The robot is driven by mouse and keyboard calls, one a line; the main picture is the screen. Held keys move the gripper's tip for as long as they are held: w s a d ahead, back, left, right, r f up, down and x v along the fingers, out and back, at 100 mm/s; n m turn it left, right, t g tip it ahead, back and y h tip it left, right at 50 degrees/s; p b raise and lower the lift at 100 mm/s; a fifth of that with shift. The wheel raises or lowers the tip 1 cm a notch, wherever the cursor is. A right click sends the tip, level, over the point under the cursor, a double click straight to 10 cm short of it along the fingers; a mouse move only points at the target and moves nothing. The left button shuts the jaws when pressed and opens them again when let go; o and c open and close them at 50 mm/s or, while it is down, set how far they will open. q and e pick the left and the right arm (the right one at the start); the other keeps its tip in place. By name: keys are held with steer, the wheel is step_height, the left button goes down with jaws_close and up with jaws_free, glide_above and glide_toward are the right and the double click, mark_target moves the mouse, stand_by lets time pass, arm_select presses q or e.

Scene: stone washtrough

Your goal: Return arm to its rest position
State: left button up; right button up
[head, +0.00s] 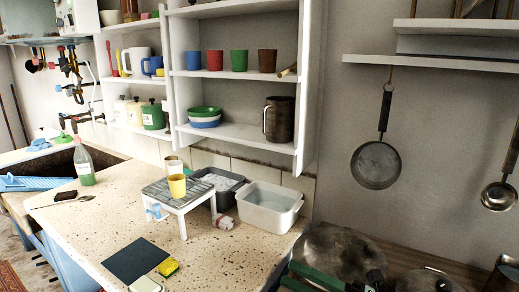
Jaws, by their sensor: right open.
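My right gripper (312,277) shows only in part at the bottom edge of the head view, right of the counter. Its dark green bar-like parts are apart, and I see nothing held between them. It is in front of the round metal lids or pans and clear of the things on the counter. The rest of the right arm is largely cut off by the frame. My left gripper is not in view.
The speckled counter (215,262) holds a small white rack (183,203) with cups, a pale basin (268,210), a dark mat (137,260) and a bottle (84,167). Round metal lids (343,252) lie at lower right. A pan (376,166) hangs on the wall.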

steer(key=d+f+m+t+h+p, duration=0.1)
steer(key=d+f+m+t+h, duration=0.25)
steer(key=f+m+h, duration=0.5)
steer(key=d+f+m+t+h+p, duration=0.1)
steer(key=d+f+m+t+h, duration=0.35)
steer(key=m, duration=0.75)
steer(key=s+d+f+m+g+h+p, duration=0.1)
steer(key=s+f+m+g+h, duration=0.3)
steer(key=s+f+m, duration=0.5)
steer(key=s+f+g+p, duration=0.1)
steer(key=s+f+g, duration=0.1)
steer(key=s+f, duration=0.6)
step_height(320, 180, down, 2)
steer(key=shift+s+d+g+h, duration=0.2)
steer(key=shift+d+g+h, duration=0.1)
steer(key=shift+g, duration=0.1)
steer(key=shift+m, duration=0.25)
